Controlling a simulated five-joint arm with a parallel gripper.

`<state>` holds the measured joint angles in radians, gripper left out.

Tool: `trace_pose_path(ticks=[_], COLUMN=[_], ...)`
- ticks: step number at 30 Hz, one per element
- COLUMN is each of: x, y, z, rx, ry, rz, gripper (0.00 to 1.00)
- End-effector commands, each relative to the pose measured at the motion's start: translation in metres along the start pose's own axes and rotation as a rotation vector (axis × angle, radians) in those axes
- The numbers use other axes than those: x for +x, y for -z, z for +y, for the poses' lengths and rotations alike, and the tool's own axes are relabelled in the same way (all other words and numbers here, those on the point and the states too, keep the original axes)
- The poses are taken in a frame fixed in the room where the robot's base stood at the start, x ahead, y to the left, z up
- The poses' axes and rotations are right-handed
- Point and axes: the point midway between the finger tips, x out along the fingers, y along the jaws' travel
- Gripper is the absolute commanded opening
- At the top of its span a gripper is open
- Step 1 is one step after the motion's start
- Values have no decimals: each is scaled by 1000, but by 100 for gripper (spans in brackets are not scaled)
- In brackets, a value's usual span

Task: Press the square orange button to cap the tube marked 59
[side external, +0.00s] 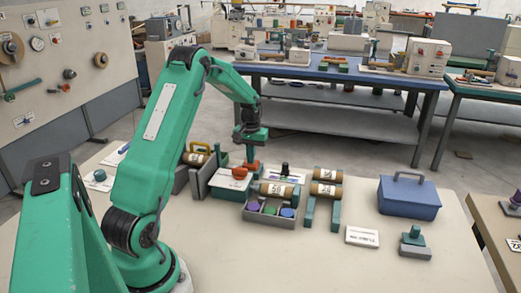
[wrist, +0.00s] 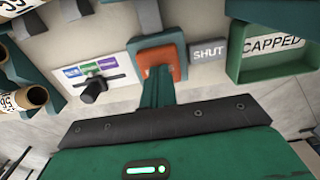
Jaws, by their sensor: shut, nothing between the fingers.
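In the wrist view, the square orange button (wrist: 160,58) sits in a dark green housing beside a SHUT label. My gripper (wrist: 157,88) is shut and empty, with its tip overlapping the button's near edge; I cannot tell whether it presses. In the side view my gripper (side external: 251,157) points down over the small station, with orange-red parts right below it. A brown tube (side external: 279,190) with a label starting with 5 lies across a grey tray; its second digit is unclear. A tube end (wrist: 35,96) shows at the left of the wrist view.
A green tray (wrist: 283,50) marked CAPPED is right of the button. A black lever (wrist: 94,90) with coloured labels is left of it. Two more tubes (side external: 325,174) lie on a stand.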

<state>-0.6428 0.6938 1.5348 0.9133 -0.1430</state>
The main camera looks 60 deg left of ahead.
Motion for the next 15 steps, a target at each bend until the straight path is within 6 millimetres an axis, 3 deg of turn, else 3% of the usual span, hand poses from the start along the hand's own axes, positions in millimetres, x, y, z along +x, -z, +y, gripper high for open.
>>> trace_pose_path(ticks=[15], x=[-30], y=[0], z=[0], rx=[0], ry=[0], rz=[2], gripper=[0])
